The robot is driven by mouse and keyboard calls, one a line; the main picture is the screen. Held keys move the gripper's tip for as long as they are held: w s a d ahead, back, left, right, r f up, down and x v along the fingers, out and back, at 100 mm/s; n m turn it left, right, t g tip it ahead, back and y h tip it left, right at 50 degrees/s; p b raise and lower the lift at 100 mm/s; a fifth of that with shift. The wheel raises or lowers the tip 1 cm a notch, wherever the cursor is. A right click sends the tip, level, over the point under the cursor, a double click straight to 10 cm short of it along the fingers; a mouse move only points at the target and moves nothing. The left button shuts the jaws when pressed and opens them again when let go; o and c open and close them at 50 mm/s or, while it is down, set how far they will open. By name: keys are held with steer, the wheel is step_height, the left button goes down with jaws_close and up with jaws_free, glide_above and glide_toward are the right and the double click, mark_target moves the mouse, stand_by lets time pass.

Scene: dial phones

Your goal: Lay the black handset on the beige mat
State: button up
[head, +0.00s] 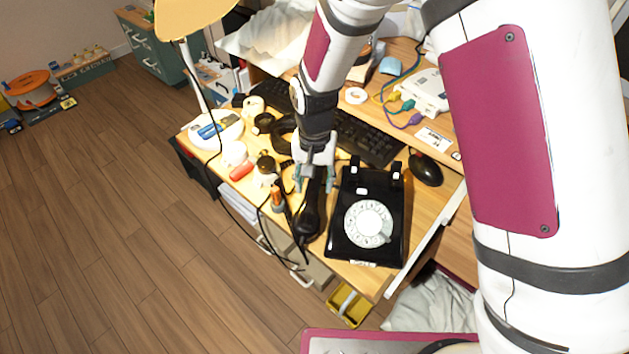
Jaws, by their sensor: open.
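The black handset (308,213) lies at the front of the desk, just left of the black dial phone (342,243) with its white dial. My gripper (313,183) is open, with its fingers at the handset's upper part, one to either side as far as I can see. The handset's far end is hidden under my gripper. The phone's cradle is empty. I cannot make out a beige mat apart from the wooden desk top.
The wooden desk (428,222) is crowded. A black mouse (426,169) and keyboard (368,138) lie behind the phone. An orange-capped bottle (277,197), a red item (242,170) and a white plate (216,131) are to the left. Cables hang over the front edge.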

mark_target(315, 181)
step_height(315, 181, up, 12)
steer(key=p, duration=0.2)
steer(key=shift+f, duration=0.25)
